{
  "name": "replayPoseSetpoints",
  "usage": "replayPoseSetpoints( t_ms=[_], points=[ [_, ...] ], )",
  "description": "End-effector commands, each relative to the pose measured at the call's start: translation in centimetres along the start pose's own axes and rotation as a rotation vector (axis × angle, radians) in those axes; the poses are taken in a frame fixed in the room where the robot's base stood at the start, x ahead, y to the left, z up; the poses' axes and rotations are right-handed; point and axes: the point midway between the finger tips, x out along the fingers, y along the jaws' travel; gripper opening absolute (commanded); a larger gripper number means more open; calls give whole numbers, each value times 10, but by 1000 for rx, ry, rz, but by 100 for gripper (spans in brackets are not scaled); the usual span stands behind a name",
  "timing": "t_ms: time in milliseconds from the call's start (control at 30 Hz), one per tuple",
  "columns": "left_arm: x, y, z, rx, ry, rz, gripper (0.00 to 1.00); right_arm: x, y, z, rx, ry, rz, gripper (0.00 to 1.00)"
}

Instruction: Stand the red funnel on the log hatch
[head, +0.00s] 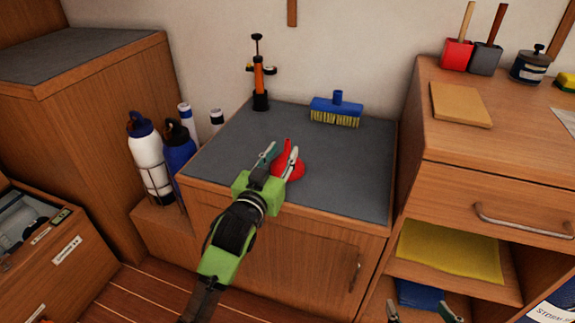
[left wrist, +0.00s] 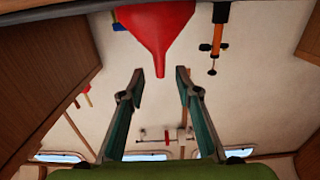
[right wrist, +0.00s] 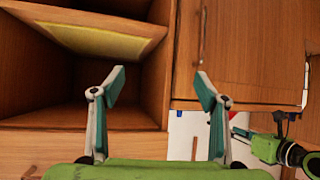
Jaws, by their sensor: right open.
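The red funnel (head: 290,168) is on the grey-topped cabinet, spout up and wide mouth down. In the left wrist view, which looks upside down, the funnel (left wrist: 156,28) is at the top, its spout tip near the gap between my fingertips. My left gripper (head: 277,158) is open at the funnel, partly covering it in the head view; its fingers (left wrist: 156,80) do not press on it. My right gripper (head: 420,312) is open and empty, low in front of the right cabinet; its fingers also show in the right wrist view (right wrist: 160,85). I cannot tell which surface is the log hatch.
A blue brush (head: 336,110) and an orange pump (head: 259,80) stand at the back of the grey top (head: 350,165). Bottles (head: 148,155) stand left of it. The higher right cabinet holds a tan board (head: 460,104) and scoops. The grey top's right side is clear.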

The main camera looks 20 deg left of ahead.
Motion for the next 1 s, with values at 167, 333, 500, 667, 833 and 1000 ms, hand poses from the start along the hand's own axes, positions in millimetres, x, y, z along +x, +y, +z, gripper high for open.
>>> replayPoseSetpoints(
  t_ms=[167, 333, 500, 667, 833, 1000],
  points=[
    [19, 0, 1, 0, 1, 0, 31, 4, -5, -33, -1, 152, -10, 67],
    [36, 0, 0, 0, 1, 0, 31, 2, -9, -66, -1, 294, -18, 67],
    [46, 0, -1, 0, 0, 0, 31, -2, -10, -82, 0, 364, -22, 67],
    [46, 0, -1, 0, -1, 0, 31, -3, -11, -84, 0, 372, -22, 67],
    [46, 0, -1, 0, -1, 0, 12, -3, -10, -84, 0, 371, -22, 67],
    [46, 0, -1, 0, -1, 0, 0, -3, -10, -83, 0, 370, -22, 67]
  ],
)
